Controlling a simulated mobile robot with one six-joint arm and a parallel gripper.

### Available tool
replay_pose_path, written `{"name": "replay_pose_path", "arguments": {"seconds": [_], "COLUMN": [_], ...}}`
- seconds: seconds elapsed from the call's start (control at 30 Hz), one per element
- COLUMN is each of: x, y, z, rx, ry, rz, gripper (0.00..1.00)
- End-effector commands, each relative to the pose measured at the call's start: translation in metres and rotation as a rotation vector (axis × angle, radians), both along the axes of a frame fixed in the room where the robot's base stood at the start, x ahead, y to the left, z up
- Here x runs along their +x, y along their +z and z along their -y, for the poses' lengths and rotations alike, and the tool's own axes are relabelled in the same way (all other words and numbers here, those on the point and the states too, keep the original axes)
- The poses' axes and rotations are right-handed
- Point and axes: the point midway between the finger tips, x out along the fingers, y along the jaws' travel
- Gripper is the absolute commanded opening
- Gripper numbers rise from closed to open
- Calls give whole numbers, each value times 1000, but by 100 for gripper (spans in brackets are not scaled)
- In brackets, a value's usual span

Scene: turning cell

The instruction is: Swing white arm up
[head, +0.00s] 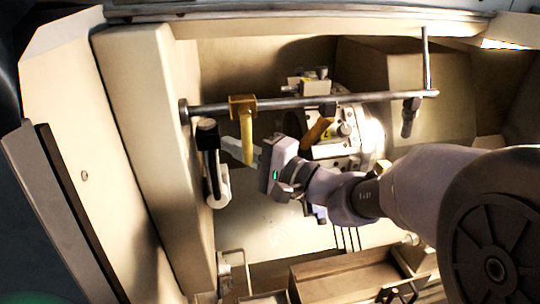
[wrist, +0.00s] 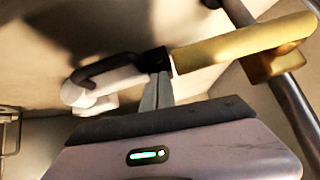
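The white arm (head: 221,188) hangs at the left wall in the head view, with a black upper part (head: 213,160) and a curved white lower part. In the wrist view its white bent part (wrist: 100,82) lies left of the fingertips. My gripper (head: 232,143) points left toward the black part, passing by the yellow arm. In the wrist view my fingers (wrist: 160,82) lie close together and look shut, their tips in front of or beside the black part (wrist: 155,62). I cannot tell whether they touch it; nothing shows clearly between them.
A yellow arm (head: 248,140) hangs from a horizontal metal rod (head: 285,103), close to my fingers; it fills the upper right of the wrist view (wrist: 240,47). A chuck (head: 370,140) stands behind my wrist. A tray (head: 335,282) lies below.

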Motion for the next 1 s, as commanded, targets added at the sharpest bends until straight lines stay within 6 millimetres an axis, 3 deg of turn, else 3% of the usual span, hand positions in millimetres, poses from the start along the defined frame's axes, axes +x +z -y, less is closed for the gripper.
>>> {"name": "replay_pose_path", "arguments": {"seconds": [0.27, 0.7, 0.9, 1.0], "x": [-6, -73, -92, -98], "y": [-2, -13, -14, -19], "z": [12, 113, 140, 142], "rx": [1, 0, 0, -8], "ry": [-3, -7, -3, 7], "rz": [3, 3, 1, -7], "gripper": [0, 0, 0, 0]}}
